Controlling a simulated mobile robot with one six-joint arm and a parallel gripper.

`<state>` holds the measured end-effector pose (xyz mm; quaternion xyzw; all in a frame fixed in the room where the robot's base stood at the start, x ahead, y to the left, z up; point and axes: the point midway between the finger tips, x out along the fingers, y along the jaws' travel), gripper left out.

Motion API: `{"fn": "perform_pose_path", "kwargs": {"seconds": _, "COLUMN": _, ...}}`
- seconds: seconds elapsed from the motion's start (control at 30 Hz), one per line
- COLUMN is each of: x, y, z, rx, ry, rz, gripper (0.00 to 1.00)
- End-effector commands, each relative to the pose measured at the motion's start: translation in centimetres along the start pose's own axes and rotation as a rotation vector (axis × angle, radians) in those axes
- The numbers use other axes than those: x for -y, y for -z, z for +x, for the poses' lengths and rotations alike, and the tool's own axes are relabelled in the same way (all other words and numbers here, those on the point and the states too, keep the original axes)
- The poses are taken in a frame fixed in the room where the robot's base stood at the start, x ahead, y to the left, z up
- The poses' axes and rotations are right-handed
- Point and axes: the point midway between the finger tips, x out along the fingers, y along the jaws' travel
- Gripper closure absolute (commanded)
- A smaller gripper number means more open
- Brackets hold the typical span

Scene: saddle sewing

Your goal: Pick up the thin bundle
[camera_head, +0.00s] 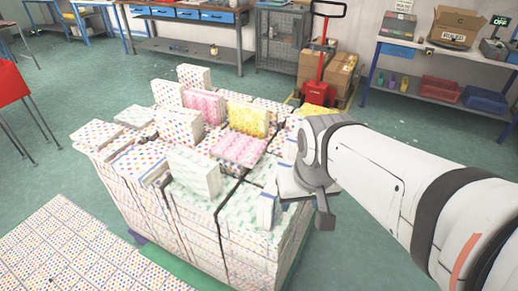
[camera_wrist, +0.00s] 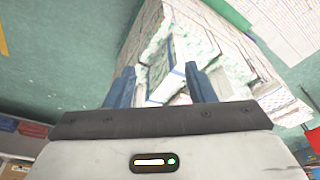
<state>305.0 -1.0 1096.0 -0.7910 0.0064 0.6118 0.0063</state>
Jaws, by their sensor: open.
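My gripper (camera_wrist: 160,74) is open, its two blue fingers pointing at the near right edge of a big block of patterned bundles (camera_head: 235,245). A thin pale bundle with a green pattern and a dark blue edge (camera_wrist: 160,62) shows between the fingertips in the wrist view. I cannot tell whether the fingers touch it. In the head view my gripper (camera_head: 285,195) hides much of that corner. Several bundles stand or lie on top: a white-green one (camera_head: 195,172), a yellow one (camera_head: 248,118) and pink ones (camera_head: 238,149).
Flat dotted sheets (camera_head: 70,250) cover the floor at lower left. A red pallet jack (camera_head: 318,92) and cardboard boxes (camera_head: 342,75) stand behind. A shelf bench (camera_head: 445,50) is at back right, a blue-drawer workbench (camera_head: 190,14) at the back. Green floor is open around the block.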

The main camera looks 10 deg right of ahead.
Motion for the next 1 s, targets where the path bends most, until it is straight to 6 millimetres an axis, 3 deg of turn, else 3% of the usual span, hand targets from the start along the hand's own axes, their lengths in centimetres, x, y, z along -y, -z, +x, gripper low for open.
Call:
{"fn": "perform_pose_path", "kwargs": {"seconds": 0.2, "x": -0.2, "y": 5.0, "z": 1.0, "rx": 0.062, "ry": -0.006, "rz": 0.128, "gripper": 0.34}}
{"fn": "perform_pose_path", "kwargs": {"seconds": 0.27, "x": -0.2, "y": 6.8, "z": 1.8, "rx": 0.086, "ry": -0.01, "rz": 0.179, "gripper": 0.34}}
{"fn": "perform_pose_path", "kwargs": {"seconds": 0.4, "x": -0.1, "y": 11.0, "z": 4.4, "rx": 0.137, "ry": -0.023, "rz": 0.299, "gripper": 0.34}}
{"fn": "perform_pose_path", "kwargs": {"seconds": 0.6, "x": 0.0, "y": 15.4, "z": 9.3, "rx": 0.201, "ry": -0.049, "rz": 0.453, "gripper": 0.34}}
{"fn": "perform_pose_path", "kwargs": {"seconds": 0.8, "x": 0.1, "y": 17.6, "z": 13.0, "rx": 0.236, "ry": -0.069, "rz": 0.548, "gripper": 0.34}}
{"fn": "perform_pose_path", "kwargs": {"seconds": 1.0, "x": 0.1, "y": 17.9, "z": 14.9, "rx": 0.247, "ry": -0.076, "rz": 0.577, "gripper": 0.34}}
